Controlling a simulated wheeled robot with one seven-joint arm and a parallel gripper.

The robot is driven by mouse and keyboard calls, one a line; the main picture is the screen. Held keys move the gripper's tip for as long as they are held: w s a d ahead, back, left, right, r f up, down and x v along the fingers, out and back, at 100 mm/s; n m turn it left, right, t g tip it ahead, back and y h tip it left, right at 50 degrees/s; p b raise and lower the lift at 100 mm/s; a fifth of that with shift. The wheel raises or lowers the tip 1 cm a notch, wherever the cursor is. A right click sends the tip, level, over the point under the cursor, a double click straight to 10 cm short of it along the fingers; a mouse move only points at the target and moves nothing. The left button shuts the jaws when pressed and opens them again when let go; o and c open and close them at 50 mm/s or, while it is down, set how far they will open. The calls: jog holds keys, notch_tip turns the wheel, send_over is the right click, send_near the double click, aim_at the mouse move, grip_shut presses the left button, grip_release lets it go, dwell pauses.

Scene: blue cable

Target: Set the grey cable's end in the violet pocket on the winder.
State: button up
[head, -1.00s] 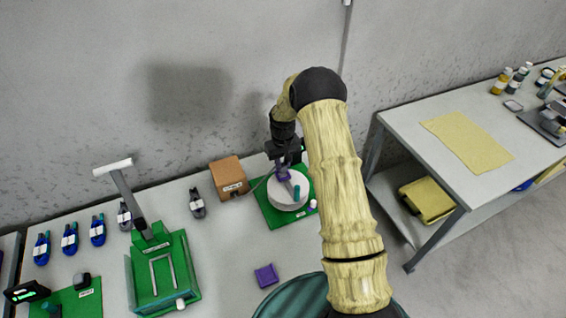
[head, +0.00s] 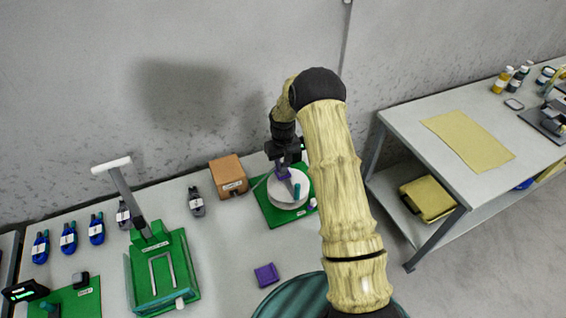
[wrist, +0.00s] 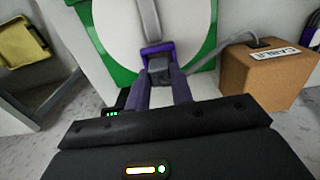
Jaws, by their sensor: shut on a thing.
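The winder's white disc (head: 280,198) sits on a green base (head: 271,217) on the table. A grey bar (wrist: 149,18) crosses the disc, with the violet pocket (wrist: 156,48) at its near end. My gripper (wrist: 160,78) has violet fingers, shut on the dark grey end (wrist: 159,67) of the grey cable (wrist: 212,50). The held end is right at the pocket in the wrist view; I cannot tell whether it is seated inside. The cable runs from the brown box (wrist: 262,75) to my gripper. In the head view my gripper (head: 283,172) is over the disc's far left part.
The brown box also shows in the head view (head: 228,174), left of the winder. A teal peg (head: 297,190) stands on the disc. A small violet block (head: 266,274) lies on the table in front. A green stand (head: 165,270) is farther left. The table between is clear.

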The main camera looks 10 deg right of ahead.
jog(key=shift+f+b, duration=0.55)
jog(key=shift+f, duration=0.4)
dwell(0.6)
jog(key=o, duration=1)
jog(key=shift+s, duration=0.1)
jog(key=shift+o, duration=0.2)
jog(key=shift+r, duration=0.1)
jog(key=shift+r+p, duration=2.35)
jog(key=shift+r, duration=1.6)
jog(key=shift+r, duration=0.1)
